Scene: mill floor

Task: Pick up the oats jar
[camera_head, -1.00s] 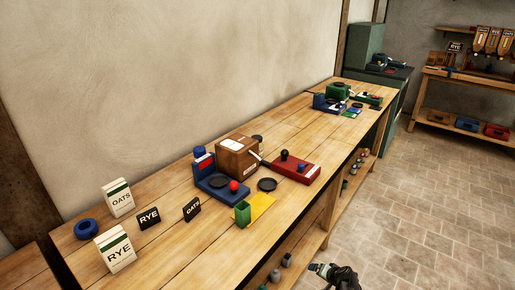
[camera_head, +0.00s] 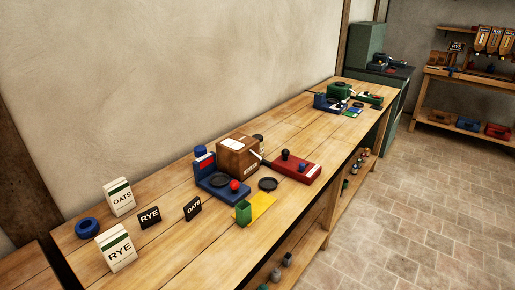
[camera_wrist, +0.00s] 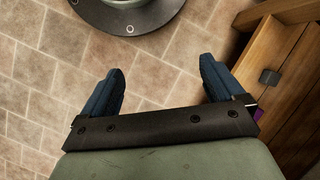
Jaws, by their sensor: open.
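A white carton with a green band, labelled OATS (camera_head: 119,198), stands upright at the near left end of the long bench, close to the wall. No vessel plainly shaped like a jar carries an OATS label in view. A small black OATS sign (camera_head: 192,209) stands further right. My gripper (camera_wrist: 160,68) shows in the wrist view, its two dark blue fingers wide apart with nothing between them. It points over bare tiled floor beside a wooden bench. My gripper is out of the head view.
A RYE carton (camera_head: 116,248), blue ring (camera_head: 88,228) and RYE sign (camera_head: 149,217) crowd the OATS carton. The tiled floor (camera_head: 400,220) is open.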

